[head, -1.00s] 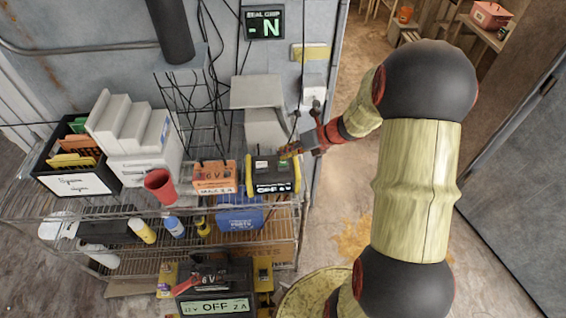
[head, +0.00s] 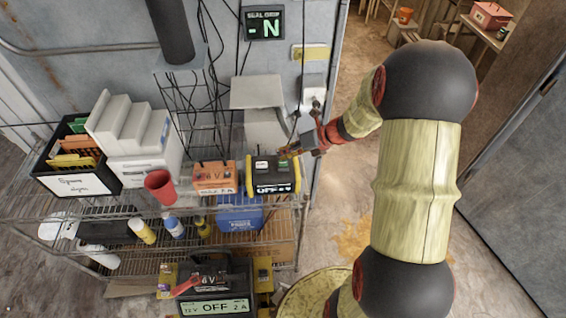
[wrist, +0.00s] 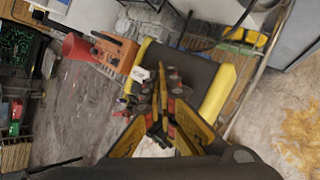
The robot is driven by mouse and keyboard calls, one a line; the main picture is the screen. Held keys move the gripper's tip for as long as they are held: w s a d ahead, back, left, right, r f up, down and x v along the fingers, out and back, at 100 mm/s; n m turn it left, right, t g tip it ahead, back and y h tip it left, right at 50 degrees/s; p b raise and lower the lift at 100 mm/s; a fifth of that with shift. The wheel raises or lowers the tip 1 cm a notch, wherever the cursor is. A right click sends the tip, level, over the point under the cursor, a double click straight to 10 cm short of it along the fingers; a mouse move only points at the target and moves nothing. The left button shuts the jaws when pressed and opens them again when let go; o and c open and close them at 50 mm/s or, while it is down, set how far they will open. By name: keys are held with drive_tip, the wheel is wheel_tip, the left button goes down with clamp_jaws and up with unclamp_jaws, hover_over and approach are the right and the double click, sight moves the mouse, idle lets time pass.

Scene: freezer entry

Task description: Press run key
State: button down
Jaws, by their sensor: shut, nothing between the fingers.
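A black box with yellow ends (head: 273,176) stands on the shelf rack, with a front display that reads OFF. On its top are a pale key (head: 261,165) and a small red key beside it. The pale key also shows in the wrist view (wrist: 141,73). No lettering on the keys is legible, so I cannot tell which one is the run key. My gripper (head: 286,154) is shut and empty, at the box's back right edge. In the wrist view its yellow fingers (wrist: 160,88) point over the box top and hide part of it. I cannot tell whether they touch it.
An orange 6V box (head: 215,178) stands just left of the black box, with a red cup (head: 160,185) further left. A larger 12V unit (head: 215,290), also reading OFF, is lower down. A grey bracket (head: 258,92) and a wall panel reading N (head: 264,22) are behind.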

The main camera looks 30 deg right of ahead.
drive_tip(key=shift+f, duration=0.1)
drive_tip(key=shift+f, duration=0.3)
drive_tip(key=shift+f, duration=0.5)
idle(0.7)
drive_tip(key=shift+r, duration=0.1)
drive_tip(key=shift+r+p, duration=0.7)
drive_tip(key=shift+r, duration=0.15)
wheel_tip(320, 180, up, 5)
drive_tip(key=p, duration=0.5)
